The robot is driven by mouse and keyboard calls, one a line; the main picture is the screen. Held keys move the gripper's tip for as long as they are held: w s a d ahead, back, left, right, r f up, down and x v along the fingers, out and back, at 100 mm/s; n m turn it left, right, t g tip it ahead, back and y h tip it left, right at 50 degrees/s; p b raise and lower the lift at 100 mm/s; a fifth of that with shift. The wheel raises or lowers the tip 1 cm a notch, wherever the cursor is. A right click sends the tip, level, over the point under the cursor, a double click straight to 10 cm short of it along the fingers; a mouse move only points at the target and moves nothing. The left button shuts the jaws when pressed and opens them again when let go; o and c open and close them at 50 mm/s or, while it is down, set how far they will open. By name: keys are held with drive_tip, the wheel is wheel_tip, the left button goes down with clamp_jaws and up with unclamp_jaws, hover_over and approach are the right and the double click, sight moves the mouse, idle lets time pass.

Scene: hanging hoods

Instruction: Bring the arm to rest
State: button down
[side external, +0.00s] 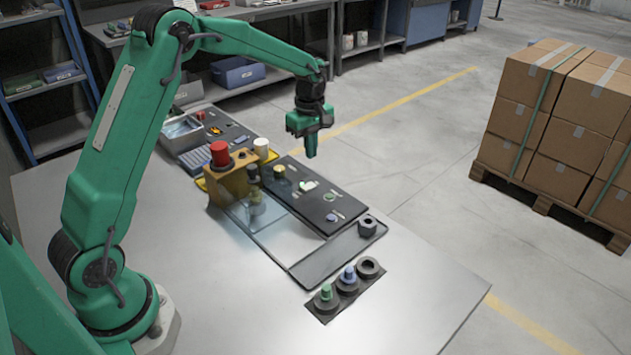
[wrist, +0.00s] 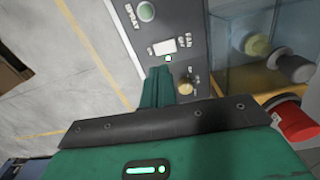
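My green gripper (side external: 311,152) hangs in the air above the far right edge of the black control panel (side external: 345,205), pointing down. Its fingers look together, with nothing seen between them. In the wrist view the fingers (wrist: 157,88) sit over the panel (wrist: 197,45), close to a white rocker switch (wrist: 165,46) marked FAN. A green button (wrist: 146,11) marked SPRAY and a yellow knob (wrist: 187,87) also show. The height of the fingertips above the panel is hard to judge.
A red button (side external: 219,153) tops an ochre block left of the panel, beside a clear hood area. A dark holder (side external: 347,290) with green and blue pegs lies in front. Boxes on a pallet (side external: 560,120) stand at right.

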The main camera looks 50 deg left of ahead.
drive_tip(key=s+d+r+m+t, duration=0.2)
drive_tip(key=s+d+r+m, duration=0.3)
drive_tip(key=s+r, duration=0.4)
drive_tip(key=s+d+r+m+t, duration=0.2)
drive_tip(key=s+r+m, duration=0.45)
drive_tip(key=s, duration=0.55)
drive_tip(key=s+d+f+m+t, duration=0.1)
drive_tip(key=s+d+m, duration=0.1)
drive_tip(key=s+m, duration=0.3)
drive_tip(key=s, duration=0.4)
drive_tip(key=shift+f, duration=0.4)
drive_tip(key=shift+m, duration=0.25)
